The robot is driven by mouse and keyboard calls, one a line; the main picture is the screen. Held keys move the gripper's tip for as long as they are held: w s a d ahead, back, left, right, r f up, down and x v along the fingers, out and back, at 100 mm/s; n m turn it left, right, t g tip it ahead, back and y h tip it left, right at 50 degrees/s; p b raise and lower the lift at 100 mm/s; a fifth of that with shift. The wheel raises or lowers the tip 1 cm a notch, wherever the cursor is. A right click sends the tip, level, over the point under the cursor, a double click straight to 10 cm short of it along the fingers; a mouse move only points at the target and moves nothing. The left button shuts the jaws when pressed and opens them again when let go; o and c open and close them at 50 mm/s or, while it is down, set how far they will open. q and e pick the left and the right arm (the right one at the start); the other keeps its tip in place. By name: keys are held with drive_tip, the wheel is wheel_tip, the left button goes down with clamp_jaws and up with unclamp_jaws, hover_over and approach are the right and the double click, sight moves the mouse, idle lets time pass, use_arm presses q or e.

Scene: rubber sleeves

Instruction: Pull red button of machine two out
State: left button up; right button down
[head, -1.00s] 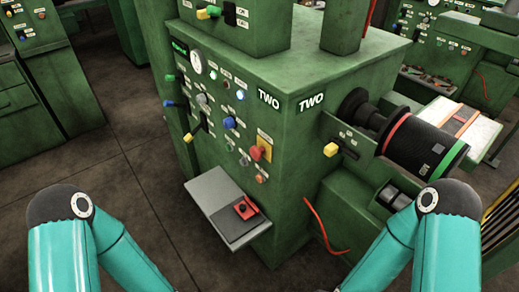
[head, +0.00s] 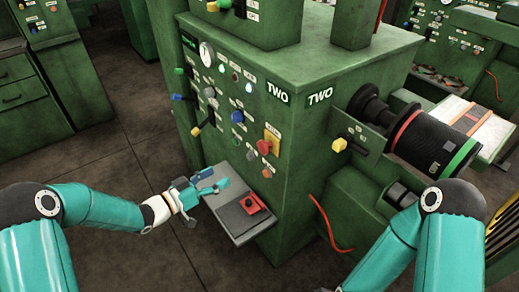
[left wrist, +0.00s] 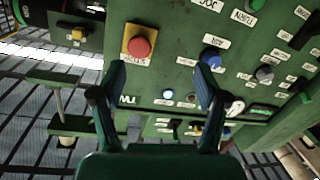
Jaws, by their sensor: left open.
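The green machine two (head: 290,150) carries "TWO" labels near its front corner. Its red button (head: 263,147) sits on a yellow plate (head: 273,139) on the front panel. In the left wrist view the red button (left wrist: 139,47) is round, on its yellow plate (left wrist: 130,33), above and left of the gap between my fingertips. My left gripper (head: 213,181) is open and empty, left of the button and lower in the head view, by the panel's small shelf. Its two fingers (left wrist: 160,80) stand wide apart in the left wrist view. My right gripper is out of view.
A blue knob (head: 237,116) and several levers crowd the panel. A black cylinder (head: 425,142) projects at the right. The floor left of the machine is clear.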

sight(261, 149)
use_arm(q)
drive_tip(key=w+d+r+m+p, duration=0.1)
drive_tip(key=w+d, duration=0.2)
drive_tip(key=d, duration=0.1)
drive_tip(key=w+d+r+m+g+h+p, duration=0.1)
drive_tip(key=w+d, duration=0.2)
drive_tip(key=d, duration=0.2)
drive_tip(key=w+d+r+h+p, duration=0.1)
drive_tip(key=w+d, duration=0.1)
drive_tip(key=d, duration=0.3)
drive_tip(key=shift+w+r+m, duration=0.2)
drive_tip(key=shift+w+m, duration=0.2)
clamp_jaws()
